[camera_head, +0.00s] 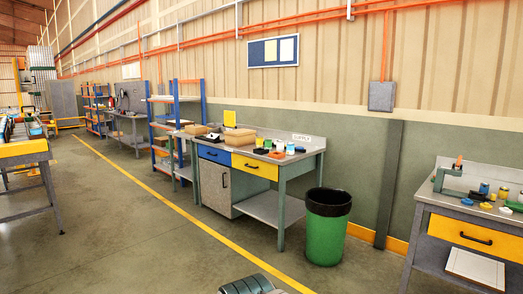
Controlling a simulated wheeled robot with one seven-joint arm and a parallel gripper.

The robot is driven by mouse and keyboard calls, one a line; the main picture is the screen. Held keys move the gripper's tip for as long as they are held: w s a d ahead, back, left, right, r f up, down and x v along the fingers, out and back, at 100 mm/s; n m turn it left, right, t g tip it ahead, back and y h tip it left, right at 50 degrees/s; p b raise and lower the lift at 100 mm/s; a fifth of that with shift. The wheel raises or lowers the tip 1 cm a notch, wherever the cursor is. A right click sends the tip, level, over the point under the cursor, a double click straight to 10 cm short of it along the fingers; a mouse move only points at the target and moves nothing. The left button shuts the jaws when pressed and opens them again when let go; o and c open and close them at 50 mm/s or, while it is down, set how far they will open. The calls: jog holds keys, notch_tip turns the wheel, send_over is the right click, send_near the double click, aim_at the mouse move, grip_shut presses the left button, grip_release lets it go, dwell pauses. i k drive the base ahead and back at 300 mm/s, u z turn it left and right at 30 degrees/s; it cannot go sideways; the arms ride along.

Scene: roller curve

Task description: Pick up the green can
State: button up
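A small green can-like item (267,144) stands on the middle workbench, among other small items near the bench's right half. It is too small to make out in detail. A large green bin (326,238) with a black rim stands on the floor at that bench's right end. My gripper is not in view. A grey rounded part, likely my own body or arm, shows at the bottom edge, well apart from the bench.
The middle workbench (306,150) also holds cardboard boxes (240,137), cans and small blocks. A second bench (430,203) with a yellow drawer stands at the right. Another table (25,148) is at the left. Shelves line the wall. The floor along the yellow line is clear.

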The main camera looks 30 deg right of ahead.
aim_at(268, 142)
jog(key=z, duration=0.05)
jog(key=i, duration=3)
jog(key=z, duration=0.55)
jog(key=i, duration=1.9)
jog(key=z, duration=0.85)
jog(key=i, duration=1.75)
jog(key=z, duration=0.5)
jog(key=i, duration=0.4)
jog(key=z, duration=0.05)
